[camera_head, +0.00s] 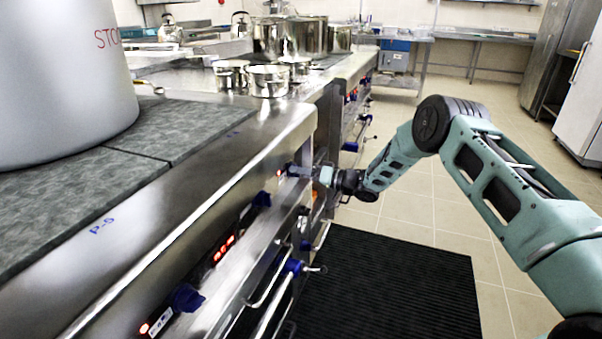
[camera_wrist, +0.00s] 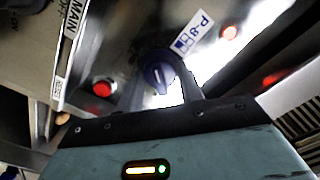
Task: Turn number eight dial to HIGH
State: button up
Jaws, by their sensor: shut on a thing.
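The number eight dial (camera_wrist: 157,72) is a dark blue knob with a white mark, in the upper middle of the wrist view. A label reading P-8 (camera_wrist: 192,34) is beside it. My gripper (camera_wrist: 160,84) has one finger on each side of the dial and is shut on it. In the head view my gripper (camera_head: 301,172) reaches the stove's front panel from the right. The dial is too small and covered there to make out. I cannot read the dial's exact setting or a HIGH mark.
Other blue dials, one nearer (camera_head: 187,298) and one farther (camera_head: 262,198), stick out from the panel. Oven handles (camera_head: 272,282) project below. A large stockpot (camera_head: 60,85) stands on the left hotplate. A black mat (camera_head: 390,285) lies on open floor.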

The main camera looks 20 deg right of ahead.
jog(key=o, duration=1)
jog(key=p+v, duration=0.1)
jog(key=v, duration=1.6)
jog(key=shift+s+d, duration=0.15)
